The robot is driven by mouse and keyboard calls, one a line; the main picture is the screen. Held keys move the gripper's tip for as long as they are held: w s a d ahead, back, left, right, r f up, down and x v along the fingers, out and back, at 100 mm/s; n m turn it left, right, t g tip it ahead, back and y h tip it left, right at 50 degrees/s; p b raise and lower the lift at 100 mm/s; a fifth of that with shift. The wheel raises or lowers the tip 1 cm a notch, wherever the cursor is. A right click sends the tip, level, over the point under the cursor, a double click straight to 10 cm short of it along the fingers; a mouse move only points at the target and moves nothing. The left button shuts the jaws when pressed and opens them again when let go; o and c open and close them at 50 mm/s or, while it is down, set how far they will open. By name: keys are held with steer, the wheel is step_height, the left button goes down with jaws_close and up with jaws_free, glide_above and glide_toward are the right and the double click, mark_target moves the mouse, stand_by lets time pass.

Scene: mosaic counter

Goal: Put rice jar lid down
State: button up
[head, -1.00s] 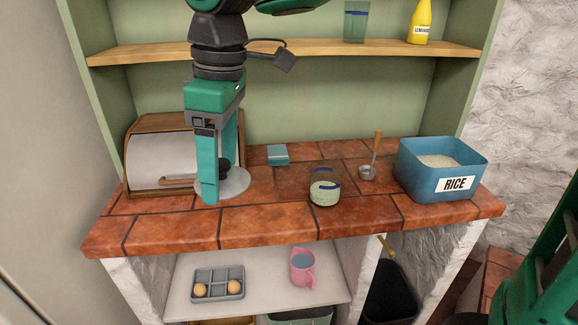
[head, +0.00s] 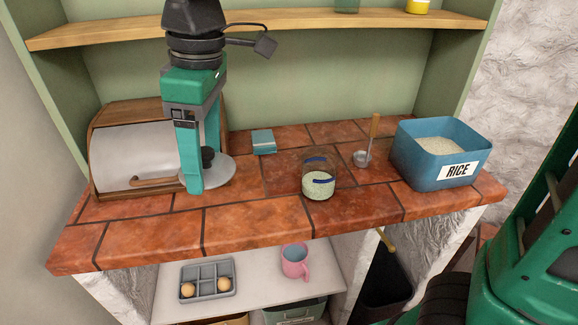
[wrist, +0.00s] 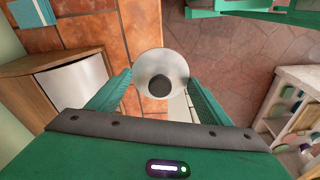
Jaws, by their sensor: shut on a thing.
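My gripper (head: 203,182) points down over the left part of the tiled counter, in front of the bread box. It is shut on the rice jar lid (head: 224,174), a round pale disc with a dark knob. The lid (wrist: 160,62) and its knob also show between my fingers in the wrist view. The lid is low at the counter, but I cannot tell whether it touches. The open glass rice jar (head: 318,185), partly filled with pale rice, stands right of the lid, apart from it.
A bread box (head: 130,150) stands close behind and left of my gripper. A small teal box (head: 263,142), a ladle (head: 368,148) and a blue rice bin (head: 440,165) stand on the counter. Bare tiles (head: 255,215) lie along the front edge. An egg tray (head: 207,280) and pink mug (head: 294,262) sit below.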

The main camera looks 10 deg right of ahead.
step_height(320, 180, down, 7)
steer(key=s+d+m, duration=0.1)
steer(key=s+d, duration=0.1)
steer(key=d, duration=0.1)
steer(key=w+d+f, duration=0.2)
steer(key=w, duration=0.1)
steer(key=w+d+f, duration=0.1)
steer(key=w+f, duration=0.1)
steer(key=w, duration=0.1)
steer(key=w+d+f, duration=0.2)
steer(key=w, duration=0.1)
steer(key=shift+w+d+f, duration=0.1)
steer(key=shift+d+f, duration=0.2)
steer(key=shift+f, duration=2.1)
steer(key=shift+f, duration=0.15)
steer(key=o, duration=1.1)
steer(key=shift+c, duration=0.2)
step_height(320, 180, up, 12)
steer(key=d, duration=0.1)
steer(key=shift+s+d, duration=0.2)
